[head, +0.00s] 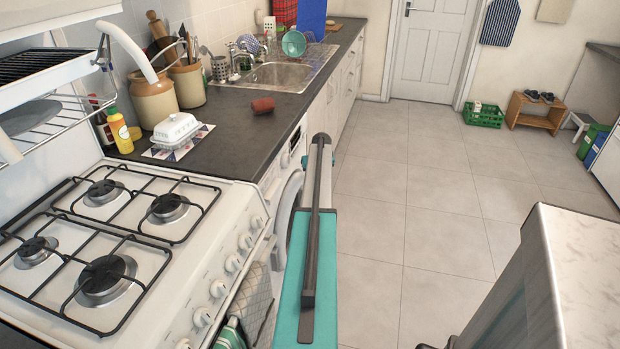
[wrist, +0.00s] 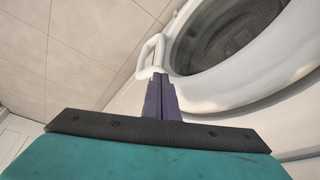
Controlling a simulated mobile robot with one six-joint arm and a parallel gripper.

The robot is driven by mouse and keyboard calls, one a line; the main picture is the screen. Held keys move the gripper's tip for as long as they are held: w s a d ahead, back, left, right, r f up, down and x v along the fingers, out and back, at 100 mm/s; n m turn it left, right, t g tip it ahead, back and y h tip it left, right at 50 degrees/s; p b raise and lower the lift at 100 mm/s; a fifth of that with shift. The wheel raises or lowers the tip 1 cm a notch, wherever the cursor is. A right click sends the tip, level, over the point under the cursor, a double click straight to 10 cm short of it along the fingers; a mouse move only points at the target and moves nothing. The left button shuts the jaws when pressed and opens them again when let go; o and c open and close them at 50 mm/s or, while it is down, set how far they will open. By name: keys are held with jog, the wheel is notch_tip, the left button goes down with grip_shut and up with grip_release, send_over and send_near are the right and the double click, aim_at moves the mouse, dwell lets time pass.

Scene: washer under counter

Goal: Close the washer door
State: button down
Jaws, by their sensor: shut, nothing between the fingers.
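The white washer (head: 270,184) stands under the counter just beyond the stove. Its round door (head: 284,211) shows as a pale curved rim, partly hidden by my teal arm; its exact angle is hard to tell from there. In the wrist view, the door's white ring (wrist: 205,84) surrounds dark glass at the upper right. A white loop handle (wrist: 151,52) projects at its left side. My gripper (wrist: 158,77) is shut and empty. Its dark purple fingertips are at the lower end of the handle, close to the ring; I cannot tell whether they touch.
The stove (head: 150,235) is at the left, with a towel (head: 256,300) hanging on its front. The dark counter (head: 235,125) runs above the washer. A pale-topped unit (head: 585,270) stands at the lower right. The tiled floor (head: 410,190) between is clear.

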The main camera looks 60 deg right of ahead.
jog(key=s+r, duration=0.4)
jog(key=r, duration=0.5)
jog(key=shift+s+d+b, duration=0.35)
jog(key=shift+d+b, duration=0.1)
